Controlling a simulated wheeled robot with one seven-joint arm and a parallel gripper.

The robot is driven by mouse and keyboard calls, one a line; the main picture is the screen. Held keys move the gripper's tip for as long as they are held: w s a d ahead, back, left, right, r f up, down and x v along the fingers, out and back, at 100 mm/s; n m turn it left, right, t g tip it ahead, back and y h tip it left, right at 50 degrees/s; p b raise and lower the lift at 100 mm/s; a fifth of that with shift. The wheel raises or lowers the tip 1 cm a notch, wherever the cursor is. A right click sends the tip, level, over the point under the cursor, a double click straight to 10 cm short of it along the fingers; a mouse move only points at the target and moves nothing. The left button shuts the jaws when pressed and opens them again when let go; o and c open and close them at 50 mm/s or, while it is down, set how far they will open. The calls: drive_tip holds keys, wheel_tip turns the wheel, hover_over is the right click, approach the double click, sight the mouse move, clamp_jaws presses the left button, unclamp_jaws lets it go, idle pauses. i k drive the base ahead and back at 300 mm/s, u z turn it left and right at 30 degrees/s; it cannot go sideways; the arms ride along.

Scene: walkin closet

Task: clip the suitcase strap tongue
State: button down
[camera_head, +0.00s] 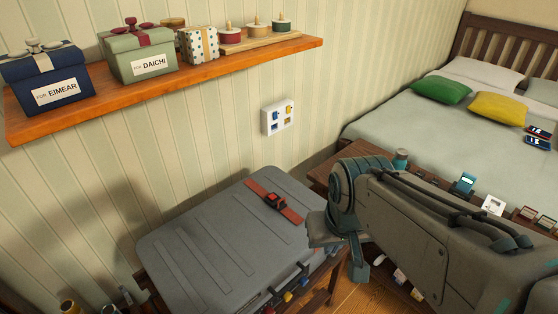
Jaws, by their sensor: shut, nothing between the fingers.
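A grey suitcase (215,245) lies flat on a wooden stand, with its ribbed lid up. A red strap (291,214) crosses the far right part of the lid, with a dark buckle (274,201) in its middle. The strap tongue is too small to tell apart from the buckle, so whether it is clipped cannot be told. My gripper (357,270) hangs at the end of my arm, just right of the suitcase's right edge and apart from the strap. It is shut and empty; its fingers are small and partly hidden by my wrist.
A wooden shelf (225,67) with gift boxes and stacking pegs runs along the wall above. A white wall panel (278,116) is behind the suitcase. A bench (330,155) with small items and a bed (420,115) stand at right. Small coloured objects (288,296) are at the suitcase's front.

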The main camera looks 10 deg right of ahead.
sight(281, 207)
drive_tip(key=u, duration=0.05)
drive_tip(key=k, duration=1.25)
drive_tip(key=z, duration=0.55)
drive_tip(key=i, duration=1.7)
drive_tip(key=u, duration=0.55)
